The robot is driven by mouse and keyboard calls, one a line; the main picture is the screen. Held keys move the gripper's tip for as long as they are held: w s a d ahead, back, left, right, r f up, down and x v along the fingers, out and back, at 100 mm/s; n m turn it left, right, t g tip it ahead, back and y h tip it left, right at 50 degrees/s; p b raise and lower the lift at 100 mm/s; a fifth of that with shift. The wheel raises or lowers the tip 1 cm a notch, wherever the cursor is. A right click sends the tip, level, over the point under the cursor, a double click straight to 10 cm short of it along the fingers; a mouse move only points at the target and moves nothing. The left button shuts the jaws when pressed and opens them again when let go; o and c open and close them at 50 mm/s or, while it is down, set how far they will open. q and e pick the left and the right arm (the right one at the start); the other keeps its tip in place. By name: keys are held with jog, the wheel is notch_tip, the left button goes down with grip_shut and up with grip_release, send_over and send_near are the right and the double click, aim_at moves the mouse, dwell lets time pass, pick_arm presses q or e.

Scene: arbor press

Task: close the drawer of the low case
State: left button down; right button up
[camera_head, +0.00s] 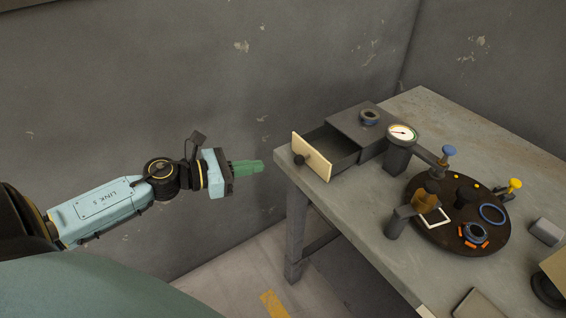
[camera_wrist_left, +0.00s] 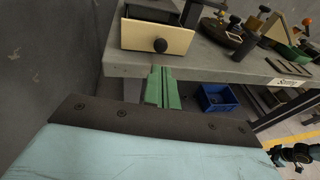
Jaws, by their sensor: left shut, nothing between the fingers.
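The low dark grey case (camera_head: 372,125) stands on the table at its back left. The drawer looks empty where I can see inside. My left gripper (camera_head: 259,166) has green fingers, shut and empty.
A dial gauge (camera_head: 402,133) and a round dark plate (camera_head: 440,236) with small parts stand to the right on the table (camera_head: 352,213). A blue bin (camera_wrist_left: 218,98) is below the tabletop. Space left of the table is free.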

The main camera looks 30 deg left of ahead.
pick_arm(q)
jog(key=x, duration=0.8)
pick_arm(e)
jog(key=shift+s+a+r, duration=0.15)
jog(key=shift+s, duration=0.45)
jog(key=shift+w, duration=0.1)
